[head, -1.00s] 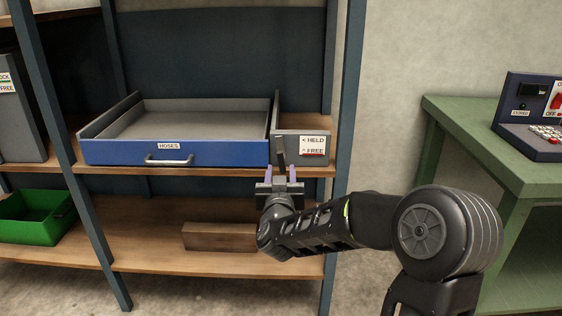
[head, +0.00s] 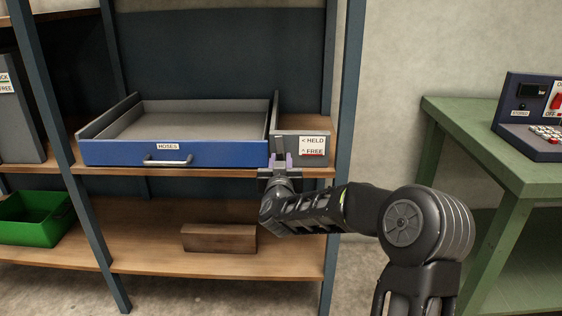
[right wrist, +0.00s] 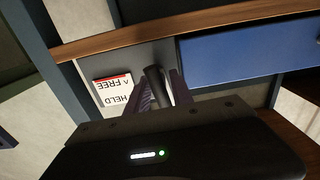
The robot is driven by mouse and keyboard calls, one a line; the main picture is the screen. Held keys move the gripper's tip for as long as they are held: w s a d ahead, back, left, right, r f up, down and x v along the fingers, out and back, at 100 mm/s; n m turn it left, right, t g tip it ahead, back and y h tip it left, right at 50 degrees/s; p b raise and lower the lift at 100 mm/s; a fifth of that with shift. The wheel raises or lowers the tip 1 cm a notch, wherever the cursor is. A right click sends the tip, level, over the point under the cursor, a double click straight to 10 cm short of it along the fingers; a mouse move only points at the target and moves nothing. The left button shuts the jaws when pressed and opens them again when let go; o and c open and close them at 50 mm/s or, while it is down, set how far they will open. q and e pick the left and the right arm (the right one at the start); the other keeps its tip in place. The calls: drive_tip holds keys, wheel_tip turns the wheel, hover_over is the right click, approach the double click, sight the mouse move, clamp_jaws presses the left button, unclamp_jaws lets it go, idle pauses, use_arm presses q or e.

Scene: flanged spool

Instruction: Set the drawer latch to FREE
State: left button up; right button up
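The drawer (head: 215,153) has a blue front labelled HOSES and a silver handle; its open-topped tray shows above the front. To its right is the grey latch block (head: 318,134) with a HELD/FREE label, HELD marked with a left arrow, FREE with an up arrow. A dark latch lever (right wrist: 155,82) stands out from the block in the right wrist view. My right gripper (head: 280,160) is at the lever, its fingers on either side of it. In the right wrist view the fingers (right wrist: 160,94) are apart, with a narrow gap beside the lever. My left gripper is out of view.
A brown block (head: 219,238) and a green bin (head: 36,218) are on the lower shelf. A blue shelf post (head: 344,120) stands just right of the latch. A green bench (head: 490,125) with a control box (head: 530,118) is further right.

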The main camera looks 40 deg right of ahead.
clamp_jaws()
drive_tip(key=shift+m+b, duration=0.7)
drive_tip(key=shift+b, duration=0.05)
drive_tip(key=shift+m, duration=0.4)
drive_tip(key=shift+r, duration=0.1)
drive_tip(key=shift+o, duration=1.7)
unclamp_jaws()
